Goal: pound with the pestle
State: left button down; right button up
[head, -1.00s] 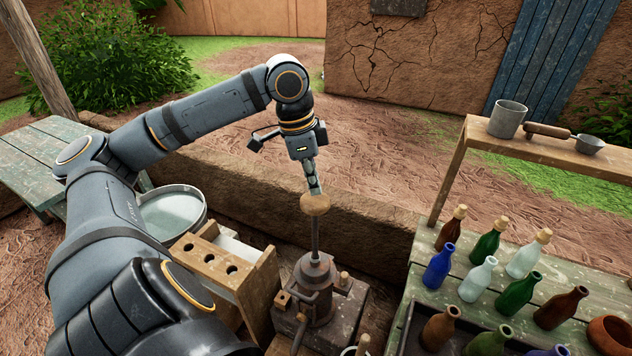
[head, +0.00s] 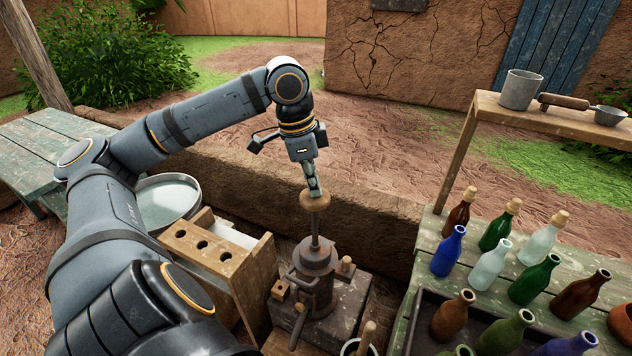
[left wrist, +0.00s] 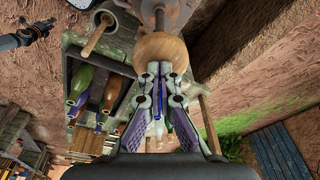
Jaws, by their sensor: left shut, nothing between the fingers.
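The pestle is a thin metal rod with a round wooden knob (head: 314,201), standing upright with its lower end hidden inside a dark metal cylinder (head: 316,257) on a block. My left gripper (head: 314,190) points down right above the knob, its fingers shut with nothing between them. In the left wrist view the shut fingertips (left wrist: 160,68) meet the edge of the knob (left wrist: 163,50) and seem to touch it. A small dark gripper, seemingly my right one (left wrist: 40,28), shows at the upper left of that view, too small to read.
A wooden rack with holes (head: 216,248) stands left of the cylinder, with a round basin (head: 165,203) behind it. Several bottles (head: 491,264) stand on a green bench to the right. A shelf holds a metal mug (head: 521,90). A low mud wall (head: 370,220) runs behind.

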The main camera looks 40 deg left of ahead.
pick_arm(q)
notch_tip(320, 180, down, 12)
jog(key=b, duration=1.1)
notch_tip(320, 180, up, 20)
jog(key=p, duration=2)
jog(key=shift+f, duration=0.15)
notch_tip(320, 180, down, 19)
jog(key=b, duration=1.9)
notch_tip(320, 180, up, 19)
jog(key=p, duration=1.8)
jog(key=shift+p, duration=0.4)
